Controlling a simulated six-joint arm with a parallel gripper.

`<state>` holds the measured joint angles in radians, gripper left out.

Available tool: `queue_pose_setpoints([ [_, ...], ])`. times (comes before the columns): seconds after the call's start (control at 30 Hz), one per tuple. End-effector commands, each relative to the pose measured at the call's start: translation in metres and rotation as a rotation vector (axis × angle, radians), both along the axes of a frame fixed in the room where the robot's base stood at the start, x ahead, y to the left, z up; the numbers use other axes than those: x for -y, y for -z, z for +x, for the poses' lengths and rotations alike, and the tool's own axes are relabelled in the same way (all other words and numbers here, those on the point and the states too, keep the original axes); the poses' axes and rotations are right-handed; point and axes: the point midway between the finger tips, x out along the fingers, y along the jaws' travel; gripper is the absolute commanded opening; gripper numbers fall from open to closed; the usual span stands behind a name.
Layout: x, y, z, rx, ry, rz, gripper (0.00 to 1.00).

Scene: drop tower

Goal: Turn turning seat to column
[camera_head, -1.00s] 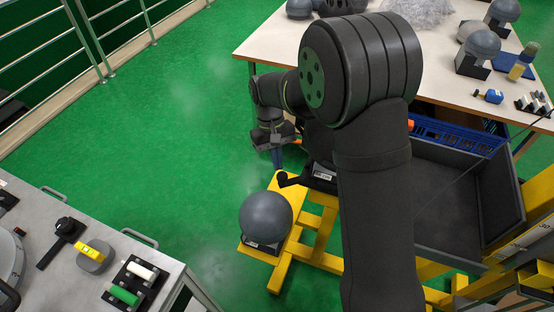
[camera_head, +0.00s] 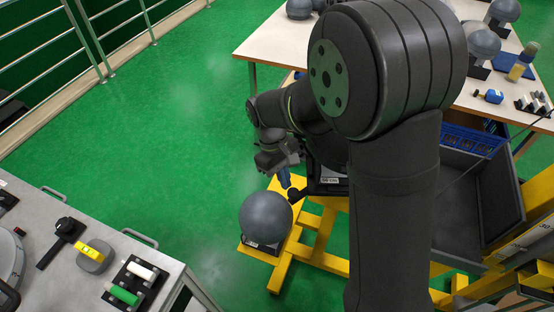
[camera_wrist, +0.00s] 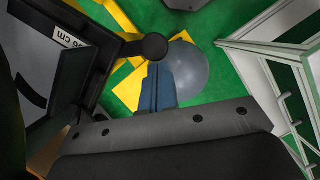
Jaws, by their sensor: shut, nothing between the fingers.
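The turning seat is, as far as I can tell, the black frame (camera_head: 322,190) with a white label beside the yellow stand; it also shows at the left of the wrist view (camera_wrist: 115,22). A black arm with a round knob (camera_head: 296,195) sticks out from it toward the left. My gripper (camera_head: 285,183) is shut and empty, its blue fingers pointing down beside the knob. In the wrist view the fingertips (camera_wrist: 157,68) end right at the knob (camera_wrist: 154,46); they look in contact, but I cannot be sure. My arm hides much of the seat, and I cannot make out the column.
A grey ball (camera_head: 266,217) sits on the yellow stand (camera_head: 312,255) just in front of the knob. A grey bin (camera_head: 450,200) is at the right. A worktable (camera_head: 275,42) stands behind, and a grey bench (camera_head: 150,262) at front left. The green floor at left is clear.

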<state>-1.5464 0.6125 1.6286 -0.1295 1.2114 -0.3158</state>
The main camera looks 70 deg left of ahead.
Motion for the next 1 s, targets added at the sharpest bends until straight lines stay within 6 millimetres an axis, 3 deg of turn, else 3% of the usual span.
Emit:
queue_pose_setpoints([
  [0.47,0.045,0.000,0.009,0.000,-0.239,0.000,0.00],
  [1.0,0.091,0.000,0.031,-0.001,-0.507,0.000,0.00],
])
